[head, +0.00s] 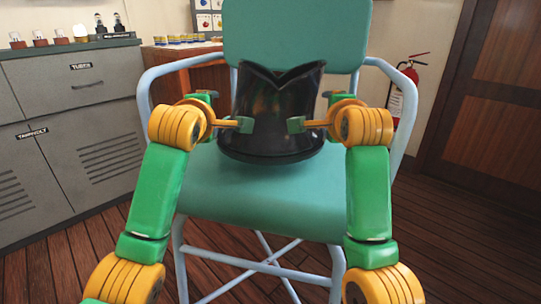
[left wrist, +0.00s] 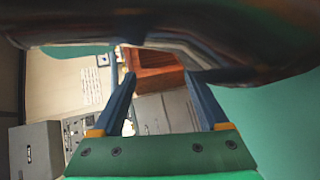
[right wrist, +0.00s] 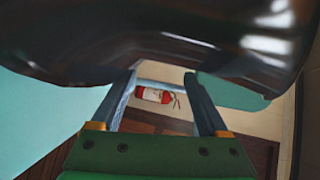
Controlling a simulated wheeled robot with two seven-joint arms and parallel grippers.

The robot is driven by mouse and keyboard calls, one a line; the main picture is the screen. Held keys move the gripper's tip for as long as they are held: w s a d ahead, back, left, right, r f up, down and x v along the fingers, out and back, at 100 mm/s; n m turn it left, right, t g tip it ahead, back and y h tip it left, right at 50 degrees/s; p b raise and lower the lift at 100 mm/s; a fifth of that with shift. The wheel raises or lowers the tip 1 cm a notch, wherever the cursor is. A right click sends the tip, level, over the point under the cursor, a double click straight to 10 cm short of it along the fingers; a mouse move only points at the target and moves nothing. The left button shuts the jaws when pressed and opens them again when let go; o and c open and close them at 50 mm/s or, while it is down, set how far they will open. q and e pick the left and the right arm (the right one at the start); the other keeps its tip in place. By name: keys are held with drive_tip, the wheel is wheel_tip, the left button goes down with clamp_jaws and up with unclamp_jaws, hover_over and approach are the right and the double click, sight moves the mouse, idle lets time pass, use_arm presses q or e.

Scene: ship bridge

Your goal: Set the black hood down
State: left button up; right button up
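The black hood (head: 275,135), a shiny upright cylinder with a V-notched top, is over the teal chair seat (head: 270,205). Its base appears to rest on the seat, but I cannot be sure of contact. My left gripper (head: 246,125) and right gripper (head: 296,125) are at its near side, left and right of its middle. In the left wrist view the left fingers (left wrist: 160,78) are apart, with the hood (left wrist: 230,45) close above them. In the right wrist view the right fingers (right wrist: 163,75) are also apart, near the hood (right wrist: 170,40). Nothing shows between either pair; exact contact is hidden.
The chair has a teal backrest (head: 295,35) behind the hood and pale blue armrests beside my arms. A grey cabinet (head: 75,130) with bulbs on top stands at left. A fire extinguisher (head: 403,90) hangs by a wooden door (head: 490,100) at right.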

use_arm(q)
drive_tip(key=f+b, duration=0.2)
drive_tip(key=f, duration=0.1)
drive_tip(key=shift+d, duration=0.35)
use_arm(e)
drive_tip(key=f, duration=0.3)
drive_tip(key=shift+a, duration=0.35)
use_arm(q)
drive_tip(key=shift+a, duration=0.1)
use_arm(e)
drive_tip(key=shift+d, duration=0.15)
use_arm(q)
drive_tip(key=o, duration=0.4)
drive_tip(key=shift+s+a+r, duration=0.1)
drive_tip(key=shift+a, duration=0.45)
use_arm(e)
drive_tip(key=shift+s+d+r, duration=0.1)
drive_tip(key=shift+d+r, duration=0.05)
drive_tip(key=shift+d, duration=0.4)
use_arm(q)
drive_tip(key=shift+a, duration=0.1)
use_arm(e)
drive_tip(key=o, duration=0.4)
drive_tip(key=shift+d, duration=0.1)
use_arm(q)
drive_tip(key=v, duration=1.2)
use_arm(e)
drive_tip(key=v, duration=1.2)
